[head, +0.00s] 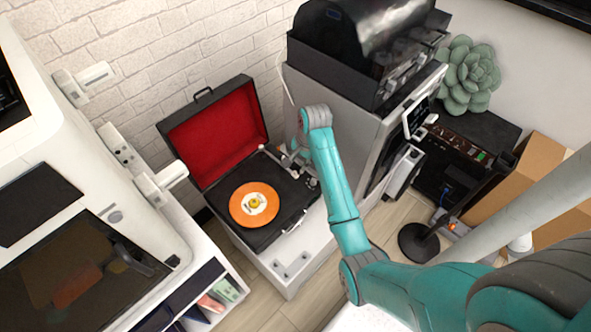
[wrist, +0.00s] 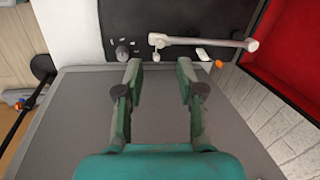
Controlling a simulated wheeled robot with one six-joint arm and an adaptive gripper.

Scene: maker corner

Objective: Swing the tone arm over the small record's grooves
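The open record player (head: 263,237) has a red-lined lid (head: 222,130). An orange small record (head: 254,204) with a pale label lies on it. The pale tone arm (wrist: 205,42) runs across the deck beyond my fingertips in the wrist view, off to the side of the record. In the head view its rear end (head: 263,148) shows near the lid and the rest is partly hidden by my gripper (head: 294,158). In the wrist view my gripper (wrist: 160,66) is open and empty, its fingers spread just short of the tone arm. The record is not in the wrist view.
A grey machine with a black top (head: 340,65) stands close on the right of the player. A white cabinet (head: 150,245) stands on the left. A brick wall (head: 150,50) is behind. A knob (wrist: 122,52) sits on the deck near my left finger in the wrist view.

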